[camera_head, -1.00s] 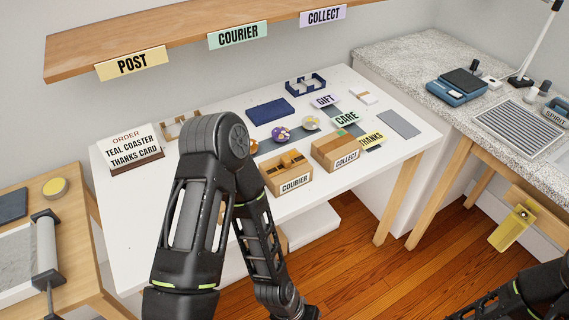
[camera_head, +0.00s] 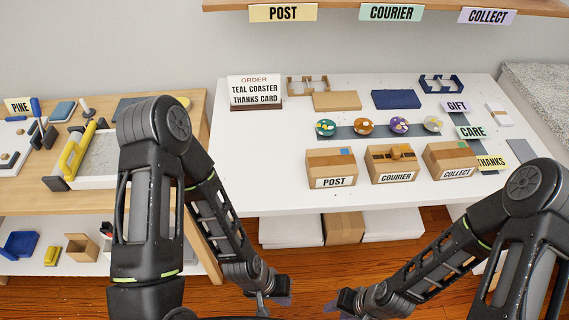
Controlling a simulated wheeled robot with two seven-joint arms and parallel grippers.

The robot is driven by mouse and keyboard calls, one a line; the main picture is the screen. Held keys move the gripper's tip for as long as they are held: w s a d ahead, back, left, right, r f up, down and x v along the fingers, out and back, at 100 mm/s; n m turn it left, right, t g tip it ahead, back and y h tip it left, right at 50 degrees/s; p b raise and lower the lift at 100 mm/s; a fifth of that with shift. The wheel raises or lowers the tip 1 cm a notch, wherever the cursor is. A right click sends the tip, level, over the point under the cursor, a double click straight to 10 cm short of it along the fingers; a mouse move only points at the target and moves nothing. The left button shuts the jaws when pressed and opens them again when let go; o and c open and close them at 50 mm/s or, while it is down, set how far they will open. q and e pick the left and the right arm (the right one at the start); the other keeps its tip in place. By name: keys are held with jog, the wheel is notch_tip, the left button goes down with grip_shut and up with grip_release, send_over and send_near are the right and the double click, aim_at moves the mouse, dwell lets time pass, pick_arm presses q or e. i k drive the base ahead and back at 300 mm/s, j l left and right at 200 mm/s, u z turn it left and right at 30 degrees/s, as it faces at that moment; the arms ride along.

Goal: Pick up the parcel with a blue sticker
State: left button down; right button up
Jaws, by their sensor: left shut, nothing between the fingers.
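A brown cardboard parcel (camera_head: 331,164) labelled POST stands on the white table, with a blue sticker on its top right. To its right stand a parcel (camera_head: 392,175) labelled COURIER, with a brown item on top, and a parcel (camera_head: 447,167) labelled COLLECT, with a small blue-green sticker. My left gripper (camera_head: 272,301) is shut and empty at the bottom edge, in front of and below the table. My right gripper (camera_head: 340,302) is low at the bottom edge too, partly cut off; its jaws are not clear. Both are well apart from the parcels.
A grey strip with several coloured round coasters (camera_head: 363,126) lies behind the parcels. An order sign (camera_head: 255,92) stands at the back left. A low shelf under the table holds a brown box (camera_head: 343,228). A wooden bench (camera_head: 190,140) stands left. The table's front left is clear.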

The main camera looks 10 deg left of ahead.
aim_at(336, 166)
jog(key=l+u, duration=0.15)
jog(key=l, duration=0.45)
jog(key=k+l+u, duration=0.1)
jog(key=l, duration=0.5)
jog(key=l+u, duration=0.15)
jog(key=l, duration=0.45)
jog(key=k+l+u, duration=0.1)
jog(key=l, duration=0.5)
jog(key=k, duration=0.05)
